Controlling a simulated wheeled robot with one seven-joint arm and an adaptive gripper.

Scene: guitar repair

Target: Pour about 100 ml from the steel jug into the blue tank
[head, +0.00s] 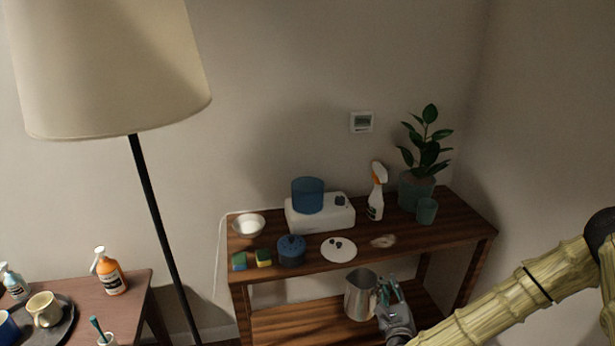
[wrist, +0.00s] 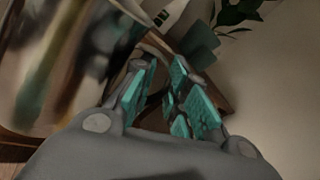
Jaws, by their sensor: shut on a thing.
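The steel jug (head: 360,296) is upright in the head view, in front of the wooden console table's top edge. My gripper (head: 388,292) is at its right side, shut on the jug at its handle side. In the wrist view the jug's shiny wall (wrist: 50,65) fills the left, beside my teal-padded fingers (wrist: 168,100); the exact grip on the handle is hard to see. I cannot tell whether the jug's base touches the lower shelf. The translucent blue tank (head: 308,195) stands on a white appliance base (head: 330,217) on the table top. The jug's contents are not visible.
The table top (head: 455,228) also carries a white bowl (head: 249,225), sponges (head: 263,257), a dark blue pot (head: 291,250), a white disc (head: 339,248), a spray bottle (head: 376,193), a green cup (head: 427,211) and a plant (head: 418,170). A floor lamp (head: 150,200) stands at left.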

